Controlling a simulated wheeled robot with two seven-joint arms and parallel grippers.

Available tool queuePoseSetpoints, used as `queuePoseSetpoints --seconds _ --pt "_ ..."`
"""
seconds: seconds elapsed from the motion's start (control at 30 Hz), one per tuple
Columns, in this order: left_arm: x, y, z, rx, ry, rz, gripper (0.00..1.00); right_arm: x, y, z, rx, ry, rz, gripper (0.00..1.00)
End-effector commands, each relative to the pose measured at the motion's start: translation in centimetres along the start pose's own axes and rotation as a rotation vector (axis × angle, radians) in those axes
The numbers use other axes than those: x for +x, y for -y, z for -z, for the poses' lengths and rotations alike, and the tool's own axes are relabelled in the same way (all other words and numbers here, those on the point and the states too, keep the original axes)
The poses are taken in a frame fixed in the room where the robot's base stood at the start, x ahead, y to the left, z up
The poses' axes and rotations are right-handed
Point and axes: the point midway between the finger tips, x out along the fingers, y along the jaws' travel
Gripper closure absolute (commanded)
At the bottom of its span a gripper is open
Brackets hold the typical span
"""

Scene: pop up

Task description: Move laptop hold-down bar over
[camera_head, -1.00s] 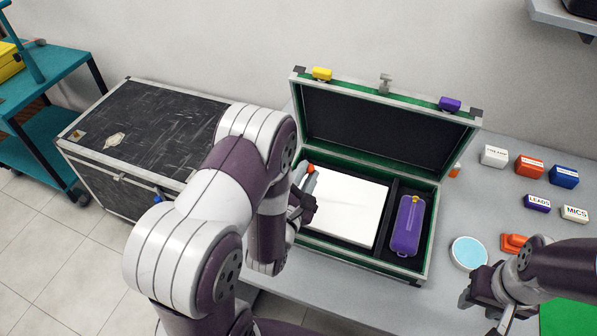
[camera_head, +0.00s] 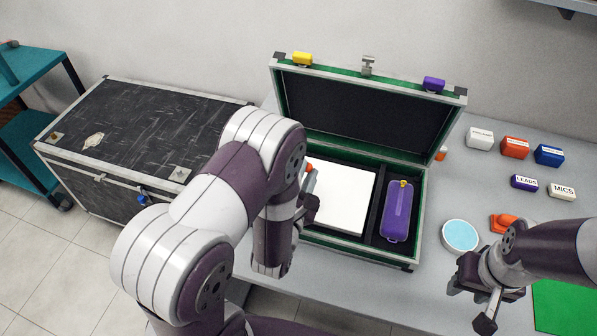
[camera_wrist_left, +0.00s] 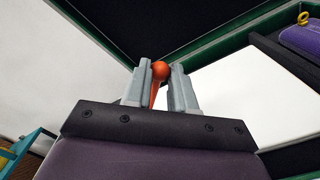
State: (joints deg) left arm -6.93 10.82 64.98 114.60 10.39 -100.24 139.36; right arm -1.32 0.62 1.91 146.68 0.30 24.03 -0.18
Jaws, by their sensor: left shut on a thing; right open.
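The white laptop (camera_head: 345,199) lies in the left compartment of the open green case (camera_head: 345,249). The hold-down bar shows only as an orange piece with a round knob (camera_wrist_left: 160,70) in the left wrist view; a bit of orange (camera_head: 309,168) also shows in the head view at the laptop's left. My left gripper (camera_wrist_left: 158,88) is shut on this orange piece, at the left side of the case. The arm hides the case's left end. My right gripper (camera_head: 470,305) is open and empty over the table's front, right of the case.
A purple box (camera_head: 398,212) lies in the case's right compartment. The raised lid (camera_head: 365,107) stands behind. A round blue-topped tin (camera_head: 460,236) and several labelled blocks, one marked LEADS (camera_head: 524,182), are on the grey table at right. A black trunk (camera_head: 140,131) stands left.

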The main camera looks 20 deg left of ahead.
Motion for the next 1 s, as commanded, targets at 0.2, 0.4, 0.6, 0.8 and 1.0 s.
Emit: queuePoseSetpoints --seconds 0.2,0.4,0.6,0.8,1.0 --pt "0.0 0.5 0.0 0.000 0.000 0.000 0.93 0.3 0.0 0.0 0.000 0.000 0.000 0.57" --pt "0.0 0.5 0.0 0.000 0.001 0.000 0.93 0.3 0.0 0.0 0.000 0.000 0.000 0.57" --pt "0.0 1.8 0.4 0.000 0.003 0.001 0.93 1.6 0.0 -0.2 0.000 0.000 0.000 0.57" --pt "0.0 3.1 0.8 0.000 0.002 0.000 0.93 2.8 0.0 -0.3 0.000 0.000 0.000 0.57" --pt "0.0 4.2 1.0 0.000 0.000 0.001 0.93 3.6 0.0 -0.4 0.000 0.000 0.000 0.57"
